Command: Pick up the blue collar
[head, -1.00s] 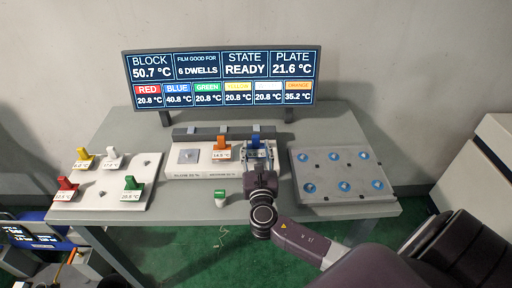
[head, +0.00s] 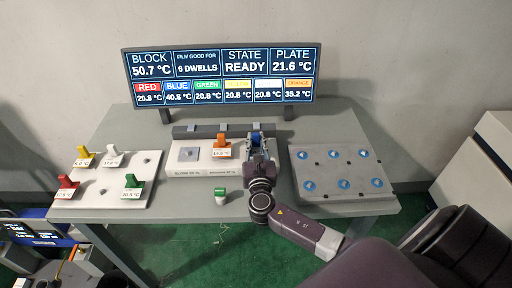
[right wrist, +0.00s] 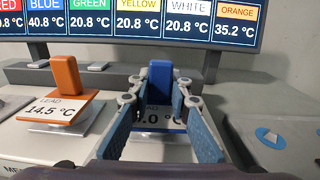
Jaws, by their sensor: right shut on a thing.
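The blue collar (right wrist: 160,82) is an upright blue tab with a white temperature label below it, partly hidden by the fingers. It stands at the right part of the white block station (head: 190,171). My right gripper (right wrist: 158,99) is shut on it, with one blue-padded finger on each side. In the head view the right gripper (head: 256,146) covers most of the collar. My left gripper is not in view.
An orange collar (head: 222,140) stands just left of the right gripper. A plate (head: 330,155) with several blue discs lies to the right. A white board (head: 103,195) with red, yellow, white and green tabs is at left.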

